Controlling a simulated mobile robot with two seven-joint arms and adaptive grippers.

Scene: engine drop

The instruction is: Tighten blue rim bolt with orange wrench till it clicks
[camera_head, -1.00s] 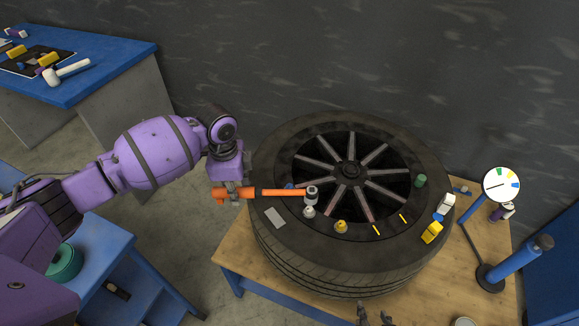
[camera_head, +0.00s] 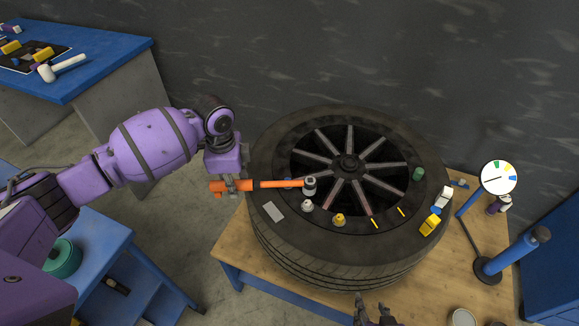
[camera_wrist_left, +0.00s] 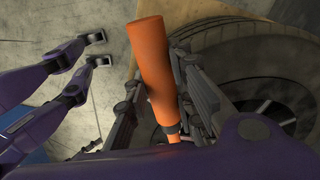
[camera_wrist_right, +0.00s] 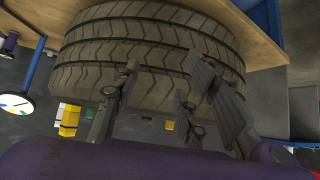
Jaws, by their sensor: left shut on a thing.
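The orange wrench (camera_head: 280,184) lies across the left part of the tyre's rim, its dark socket head (camera_head: 310,186) over the rim's edge. My left gripper (camera_head: 233,184) is shut on its handle, just outside the tyre. In the left wrist view the orange handle (camera_wrist_left: 152,65) passes between the fingers. A small bluish bit shows beside the wrench shaft; I cannot tell whether it is the blue rim bolt. What is under the socket is hidden. My right gripper (camera_head: 372,312) is open and empty at the tyre's near side; its spread fingers show in the right wrist view (camera_wrist_right: 163,62).
The tyre (camera_head: 300,255) lies on a wooden table (camera_head: 235,250). A white bolt (camera_head: 307,205), a yellow bolt (camera_head: 338,220) and a green one (camera_head: 418,174) sit around the rim. A dial (camera_head: 499,177) on a blue stand is at right. A blue bench (camera_head: 100,75) stands far left.

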